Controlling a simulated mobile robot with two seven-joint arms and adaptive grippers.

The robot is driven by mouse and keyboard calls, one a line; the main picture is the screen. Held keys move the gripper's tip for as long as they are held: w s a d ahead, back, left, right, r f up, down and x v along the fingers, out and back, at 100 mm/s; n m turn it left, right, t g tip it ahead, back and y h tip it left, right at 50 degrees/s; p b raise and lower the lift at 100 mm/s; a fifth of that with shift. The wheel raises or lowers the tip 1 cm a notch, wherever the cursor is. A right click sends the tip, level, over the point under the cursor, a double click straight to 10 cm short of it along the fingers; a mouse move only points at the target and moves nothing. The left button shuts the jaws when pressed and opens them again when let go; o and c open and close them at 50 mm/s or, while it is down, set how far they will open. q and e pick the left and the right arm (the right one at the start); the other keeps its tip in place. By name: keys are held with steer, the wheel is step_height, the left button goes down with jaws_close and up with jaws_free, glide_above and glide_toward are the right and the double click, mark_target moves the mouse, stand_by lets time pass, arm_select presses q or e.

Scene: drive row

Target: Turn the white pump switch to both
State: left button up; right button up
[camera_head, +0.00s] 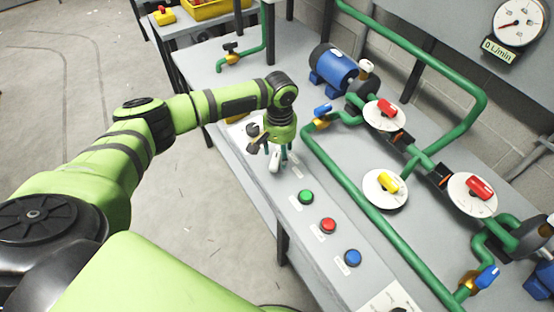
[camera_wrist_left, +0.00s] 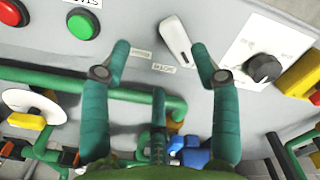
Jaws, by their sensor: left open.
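The white pump switch (camera_wrist_left: 177,42) is a long lever on the grey panel, tilted slightly in the left wrist view. Small printed labels stand beside it, too blurred to read. In the head view the white switch (camera_head: 274,161) shows partly below my left gripper. My left gripper (camera_head: 281,157) points down over the panel, open and empty. In the left wrist view its fingers (camera_wrist_left: 162,58) are spread to either side of the switch, with the switch closer to the right finger. I cannot tell whether that finger touches it. My right gripper is not in view.
A black knob (camera_wrist_left: 263,68) on a white plate sits right of the switch. Green (camera_head: 306,197), red (camera_head: 328,225) and blue (camera_head: 352,257) buttons line the panel. Green pipes (camera_head: 357,190) and a blue motor (camera_head: 334,68) stand behind. A yellow crate (camera_head: 205,10) is on the far table.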

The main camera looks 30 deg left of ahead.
mark_target(277, 162)
arm_select(q)
steer(key=shift+w+a+r, duration=0.35)
steer(key=shift+a, duration=0.25)
steer(key=shift+a+n, duration=0.1)
steer(key=shift+n, duration=0.2)
step_height(277, 162, down, 7)
steer(key=shift+r+p, duration=0.1)
steer(key=shift+p, duration=0.2)
steer(key=shift+c, duration=0.4)
steer(key=c, duration=1.1)
